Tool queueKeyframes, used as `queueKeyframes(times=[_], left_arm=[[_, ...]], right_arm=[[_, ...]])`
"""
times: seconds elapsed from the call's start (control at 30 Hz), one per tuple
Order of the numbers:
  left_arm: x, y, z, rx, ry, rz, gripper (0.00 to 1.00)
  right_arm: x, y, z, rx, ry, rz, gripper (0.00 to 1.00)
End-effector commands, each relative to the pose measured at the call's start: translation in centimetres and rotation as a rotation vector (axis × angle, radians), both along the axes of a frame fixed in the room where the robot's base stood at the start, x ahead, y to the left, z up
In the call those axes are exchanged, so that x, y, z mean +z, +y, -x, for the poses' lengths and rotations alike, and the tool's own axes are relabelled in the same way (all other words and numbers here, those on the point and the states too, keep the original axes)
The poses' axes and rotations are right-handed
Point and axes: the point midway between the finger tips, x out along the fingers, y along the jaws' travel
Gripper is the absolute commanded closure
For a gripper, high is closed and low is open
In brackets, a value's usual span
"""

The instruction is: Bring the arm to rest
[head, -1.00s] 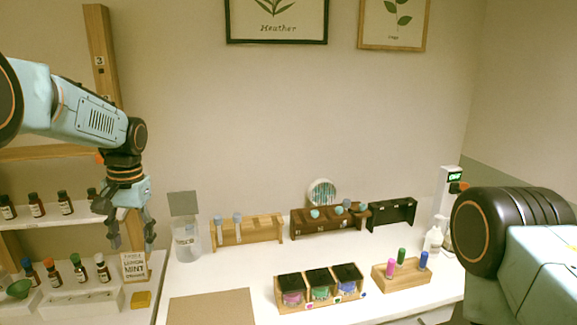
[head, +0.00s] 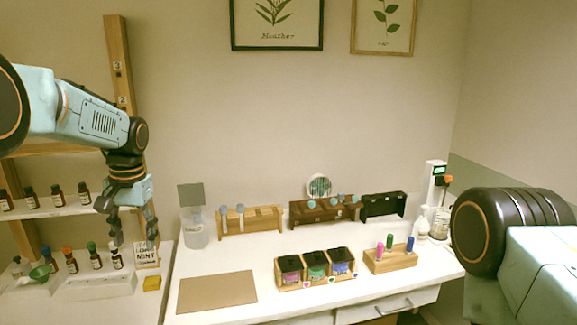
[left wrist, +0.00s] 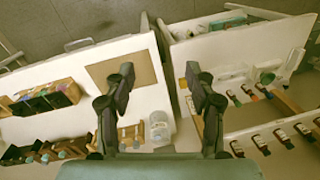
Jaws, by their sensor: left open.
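My left gripper (head: 133,226) hangs from its arm at the left of the head view, fingers down, in front of the shelf unit. Its fingers are apart and nothing is between them. In the left wrist view my left gripper (left wrist: 160,90) is open, with the gap between the table and the shelf unit below its fingertips. My right arm (head: 515,235) enters at the right of the head view; its gripper is out of view.
The white table (head: 215,265) bears a brown mat (head: 217,292), a three-part box (head: 315,270), a peg block (head: 390,258), racks and a clear jar (head: 194,232). The shelf unit (head: 75,212) holds several dark bottles and a lemon mint sign (head: 147,256). Air above the table is clear.

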Motion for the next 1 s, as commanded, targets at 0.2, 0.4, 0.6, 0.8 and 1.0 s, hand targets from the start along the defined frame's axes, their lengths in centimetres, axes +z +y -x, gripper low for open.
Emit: queueKeyframes(times=[0.2,0.4,0.6,0.8,1.0], left_arm=[[-0.8,-0.3,-3.2,-0.017,-0.150,0.010,0.45],[-3.2,-1.4,-4.5,-0.035,-0.261,0.031,0.45],[-10.5,-3.6,-3.4,-0.051,-0.365,0.070,0.45],[-19.4,-5.6,0.3,-0.050,-0.419,0.103,0.45],[-27.2,-7.1,5.7,-0.040,-0.431,0.122,0.45]], right_arm=[[0.0,0.0,0.0,0.000,-0.001,0.000,0.60],[0.0,0.0,-0.1,0.000,-0.001,0.000,0.60],[-1.6,0.0,-0.1,0.000,-0.001,0.000,0.60],[-4.1,0.0,-0.1,0.000,0.000,0.000,0.60],[-6.7,0.0,-0.1,0.000,-0.001,0.000,0.60]])
